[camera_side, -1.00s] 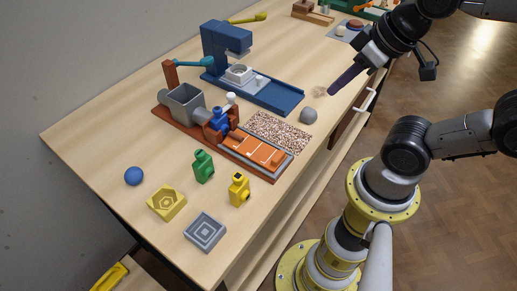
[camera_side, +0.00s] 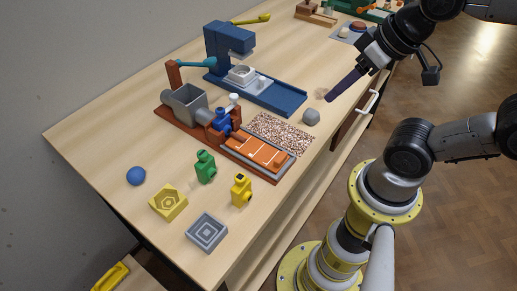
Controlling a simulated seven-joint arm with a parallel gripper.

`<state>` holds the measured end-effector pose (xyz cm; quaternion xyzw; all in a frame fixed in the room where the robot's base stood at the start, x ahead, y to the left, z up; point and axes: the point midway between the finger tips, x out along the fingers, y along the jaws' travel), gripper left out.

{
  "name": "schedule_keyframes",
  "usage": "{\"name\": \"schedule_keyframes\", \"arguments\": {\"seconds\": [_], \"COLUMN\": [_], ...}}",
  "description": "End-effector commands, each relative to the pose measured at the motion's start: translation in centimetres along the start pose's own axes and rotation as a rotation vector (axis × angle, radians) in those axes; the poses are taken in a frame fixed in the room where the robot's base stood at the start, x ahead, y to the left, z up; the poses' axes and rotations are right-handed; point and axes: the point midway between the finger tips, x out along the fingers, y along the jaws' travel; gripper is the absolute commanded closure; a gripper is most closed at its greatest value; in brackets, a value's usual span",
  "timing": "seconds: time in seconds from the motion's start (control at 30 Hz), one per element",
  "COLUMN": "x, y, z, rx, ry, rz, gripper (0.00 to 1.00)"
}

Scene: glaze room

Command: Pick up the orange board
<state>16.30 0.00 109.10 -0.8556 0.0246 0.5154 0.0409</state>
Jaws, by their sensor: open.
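The orange board (camera_side: 258,151) is a flat orange slab with pale lines across it. It lies in the grey-edged tray at the right end of the red-brown machine, on the wooden table. My gripper (camera_side: 328,99) is at the upper right, above the table's right side, with its dark purple fingers pointing down and left. It is open and well apart from the board. The fingers overlap in this view, so the gap between them is hidden.
A speckled mat (camera_side: 280,133) lies beside the board, and a grey lump (camera_side: 311,116) is below my fingertips. A blue press (camera_side: 228,40) stands behind. Green (camera_side: 205,166) and yellow (camera_side: 241,189) pieces stand in front of the board. The table's left side is mostly clear.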

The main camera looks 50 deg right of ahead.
Motion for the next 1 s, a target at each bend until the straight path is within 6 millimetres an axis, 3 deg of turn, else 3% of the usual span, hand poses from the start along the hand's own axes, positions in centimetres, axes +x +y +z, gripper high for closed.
{"name": "schedule_keyframes", "arguments": {"seconds": [0.37,0.7,0.83,1.0], "x": [-0.9,0.5,2.0,3.9], "y": [-0.8,-4.4,-7.0,-9.8], "z": [-1.4,-3.9,-4.6,-4.2], "rx": [0.779,1.416,1.549,1.467], "ry": [-0.088,-0.249,-0.303,-0.352], "rz": [0.030,0.200,0.318,0.392], "gripper": [0.45,0.45,0.45,0.45]}}
